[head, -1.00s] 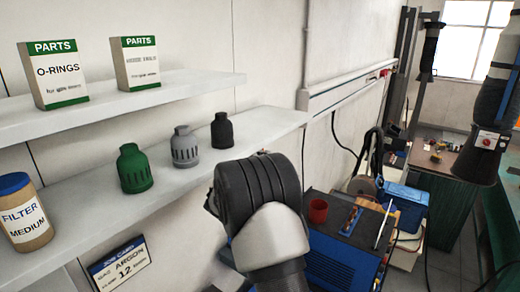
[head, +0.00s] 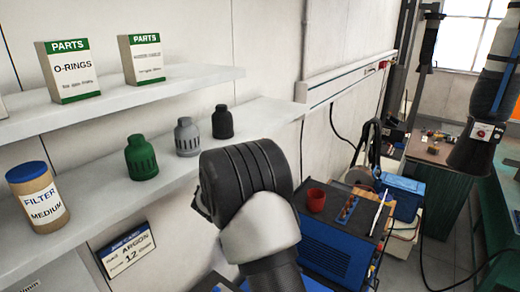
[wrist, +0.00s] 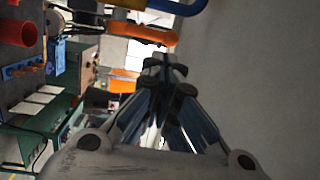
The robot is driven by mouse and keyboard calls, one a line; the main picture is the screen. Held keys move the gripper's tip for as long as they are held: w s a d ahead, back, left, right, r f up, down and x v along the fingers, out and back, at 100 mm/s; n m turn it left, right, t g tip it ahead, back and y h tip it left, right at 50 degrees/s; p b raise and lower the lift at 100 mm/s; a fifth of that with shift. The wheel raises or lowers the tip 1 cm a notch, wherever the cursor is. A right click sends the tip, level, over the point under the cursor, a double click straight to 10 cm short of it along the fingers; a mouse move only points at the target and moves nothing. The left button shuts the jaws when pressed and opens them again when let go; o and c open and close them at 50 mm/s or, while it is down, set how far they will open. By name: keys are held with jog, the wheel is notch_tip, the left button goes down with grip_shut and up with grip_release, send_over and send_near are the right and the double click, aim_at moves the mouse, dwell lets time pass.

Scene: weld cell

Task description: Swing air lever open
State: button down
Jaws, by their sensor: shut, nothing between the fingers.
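My gripper (wrist: 165,66) points away from the wrist camera, its dark fingertips together with nothing between them. An orange bar-shaped part (wrist: 143,33), which may be the air lever, lies just beyond and above the fingertips in the wrist view. A blue curved pipe (wrist: 188,7) is near it at the top edge. I cannot tell whether the fingers touch the orange part; a gap shows in the picture. In the head view my own arm hides the gripper, and I cannot make out the lever there.
A blue machine (head: 335,255) with a red cup (head: 316,200) is on the right. The pale wall (wrist: 265,80) is close to my gripper.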

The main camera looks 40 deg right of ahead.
jog(key=v, duration=0.6)
jog(key=shift+a+f+b, duration=0.2)
jog(key=shift+a+b, duration=0.1)
jog(key=shift+a, duration=0.1)
jog(key=s+d+f+m+g+y+b, duration=0.1)
jog(key=s+m+g+b, duration=0.2)
jog(key=s+m, duration=0.35)
jog(key=s+f+m+g+b, duration=0.2)
jog(key=s+m+g+b, duration=0.1)
jog(key=s+m, duration=0.35)
jog(key=s+a+f+m+g+y+b, duration=0.1)
jog(key=s+a+f+m+y+b, duration=0.25)
jog(key=s+m, duration=0.3)
jog(key=s+a+f+m+g+y+b, duration=0.1)
jog(key=s+a+f+m+y+b, duration=0.1)
jog(key=s+f+m, duration=0.4)
jog(key=s+a+f+m+t+y+b, duration=0.1)
jog(key=s+a+f+m+y+b, duration=0.2)
jog(key=s+a+f+m+y, duration=0.2)
jog(key=s+a+f+m+t+y+b, duration=0.2)
jog(key=s+a+f+m+y+b, duration=0.2)
jog(key=a+m, duration=0.7)
jog(key=s+a+f+y, duration=0.1)
jog(key=s+a, duration=0.1)
jog(key=a, duration=0.1)
jog(key=shift+m+b, duration=0.3)
jog(key=shift+m, duration=0.05)
jog(key=shift+f, duration=0.1)
